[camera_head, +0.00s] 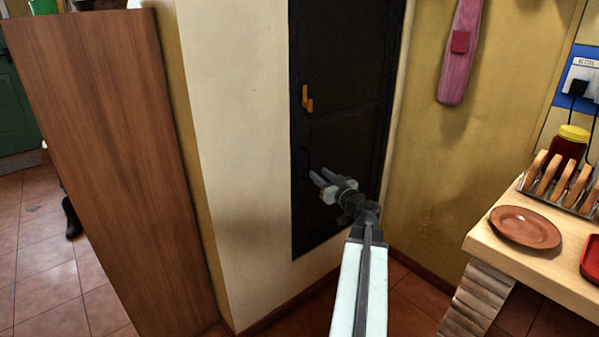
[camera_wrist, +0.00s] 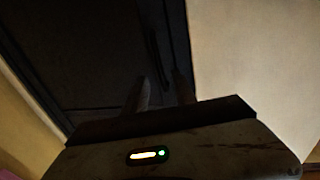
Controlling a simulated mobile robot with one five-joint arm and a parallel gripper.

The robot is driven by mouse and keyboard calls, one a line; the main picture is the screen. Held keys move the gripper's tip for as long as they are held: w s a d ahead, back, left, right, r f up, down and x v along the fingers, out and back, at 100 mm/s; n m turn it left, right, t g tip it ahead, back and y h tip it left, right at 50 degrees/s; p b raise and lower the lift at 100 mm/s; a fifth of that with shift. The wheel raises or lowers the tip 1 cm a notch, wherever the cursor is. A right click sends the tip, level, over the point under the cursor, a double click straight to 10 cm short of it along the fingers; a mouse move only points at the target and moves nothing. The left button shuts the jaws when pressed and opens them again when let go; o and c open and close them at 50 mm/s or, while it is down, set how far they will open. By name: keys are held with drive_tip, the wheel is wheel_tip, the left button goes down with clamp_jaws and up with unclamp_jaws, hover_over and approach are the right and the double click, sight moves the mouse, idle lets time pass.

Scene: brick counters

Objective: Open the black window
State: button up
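The black window (camera_head: 350,70) is a tall dark panel in a black frame, set in the pale wall, and it looks shut. An orange latch (camera_head: 307,98) sits on its left side. A thin dark curved handle (camera_head: 304,162) shows lower down on the same edge, and faintly in the wrist view (camera_wrist: 153,62). My gripper (camera_head: 318,179) is in front of the window's lower part, its fingers pointing toward the handle. In the wrist view the two fingers (camera_wrist: 163,88) are apart with nothing seen between them. Whether they touch the handle cannot be told.
A brown wooden panel (camera_head: 110,150) stands at the left. At the right is a counter (camera_head: 490,245) with a brown plate (camera_head: 525,227), a toast rack (camera_head: 560,185) and a red jar (camera_head: 567,145). A pink board (camera_head: 460,60) hangs on the yellow wall.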

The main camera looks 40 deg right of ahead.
sight(309, 165)
drive_tip(key=x, duration=0.8)
drive_tip(key=shift+w+d, duration=0.15)
clamp_jaws()
idle(0.7)
idle(0.5)
